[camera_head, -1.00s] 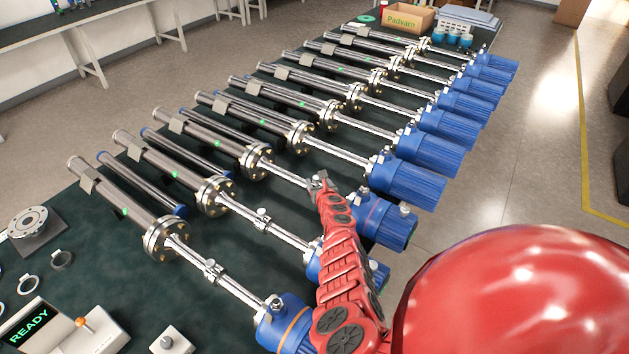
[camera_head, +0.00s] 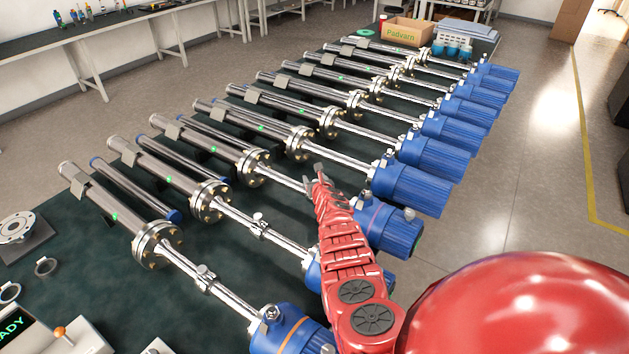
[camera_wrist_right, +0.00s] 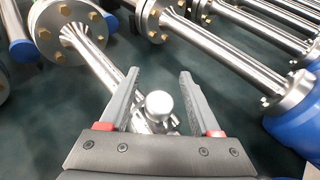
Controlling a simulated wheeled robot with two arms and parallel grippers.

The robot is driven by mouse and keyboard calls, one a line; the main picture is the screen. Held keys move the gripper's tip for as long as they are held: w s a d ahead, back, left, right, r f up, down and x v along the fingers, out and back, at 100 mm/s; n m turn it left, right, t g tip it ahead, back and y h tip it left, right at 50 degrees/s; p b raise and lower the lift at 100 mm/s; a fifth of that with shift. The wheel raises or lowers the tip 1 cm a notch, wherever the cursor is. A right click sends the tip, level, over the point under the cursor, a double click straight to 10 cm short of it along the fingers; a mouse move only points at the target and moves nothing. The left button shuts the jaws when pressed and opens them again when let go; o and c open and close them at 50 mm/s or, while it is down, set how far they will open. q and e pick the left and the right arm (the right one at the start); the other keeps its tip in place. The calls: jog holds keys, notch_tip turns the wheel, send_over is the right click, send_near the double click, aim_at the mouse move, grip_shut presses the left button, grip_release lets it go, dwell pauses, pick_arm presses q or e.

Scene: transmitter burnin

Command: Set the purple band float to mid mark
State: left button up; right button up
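A row of metal tube transmitters lies on the dark green bench mat. The third from the front has a blue housing (camera_head: 388,228) with a thin purplish-red band (camera_head: 373,217), its flange (camera_head: 254,168) to the left and a thin rod between them. Small green marks show on the tubes, one on this unit (camera_head: 213,149). My right gripper (camera_head: 314,175) is over that rod. In the right wrist view the open gripper (camera_wrist_right: 161,78) has its fingers either side of a round metal knob (camera_wrist_right: 159,105) on a rod; contact cannot be told. My left gripper is not in view.
The nearest unit's blue housing (camera_head: 282,330) has an orange band. More blue-housed units stand close behind. A readout box (camera_head: 15,330) with an orange-tipped lever is at front left. A cardboard box (camera_head: 408,31) is at the far end. Floor is clear to the right.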

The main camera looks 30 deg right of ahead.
grip_shut()
jog(key=shift+f, duration=0.1)
dwell(1.2)
